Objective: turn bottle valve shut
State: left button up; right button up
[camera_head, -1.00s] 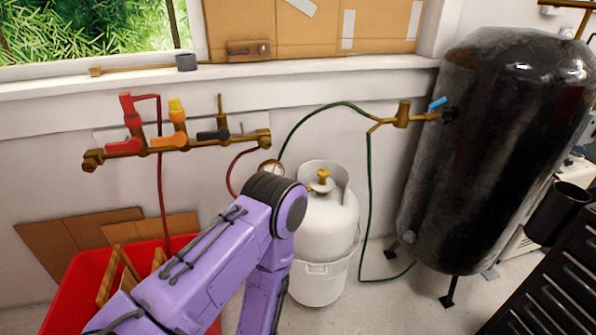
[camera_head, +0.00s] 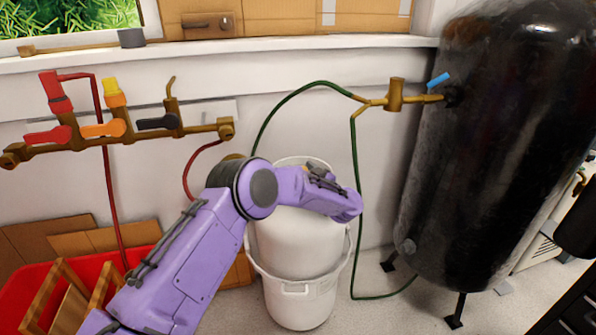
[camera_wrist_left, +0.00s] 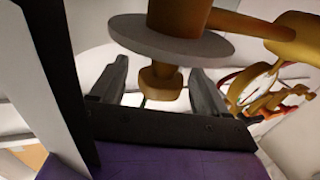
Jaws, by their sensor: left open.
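The white gas bottle (camera_head: 295,245) stands on the floor against the wall. My left arm crosses in front of its top, and its brass valve is hidden in the head view. In the left wrist view a brass fitting (camera_wrist_left: 180,15) with a flat grey disc (camera_wrist_left: 170,42) and a small brass knob (camera_wrist_left: 160,84) is close; it appears to be the bottle valve. My left gripper (camera_wrist_left: 157,85) is open, its two dark fingers on either side of the knob. Gaps show beside the knob; contact cannot be told. My right gripper is not in view.
A large black tank (camera_head: 490,150) stands at right, with a blue-handled brass valve (camera_head: 395,97) and a green hose (camera_head: 357,190). A brass manifold (camera_head: 200,129) with red, orange and black handles is on the wall at left. A red bin (camera_head: 30,290) is lower left.

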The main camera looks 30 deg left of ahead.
pick_arm(q)
jog(key=shift+x, duration=1)
jog(key=shift+s, duration=0.1)
jog(key=c, duration=1)
jog(key=shift+c, duration=0.2)
jog(key=shift+r, duration=0.1)
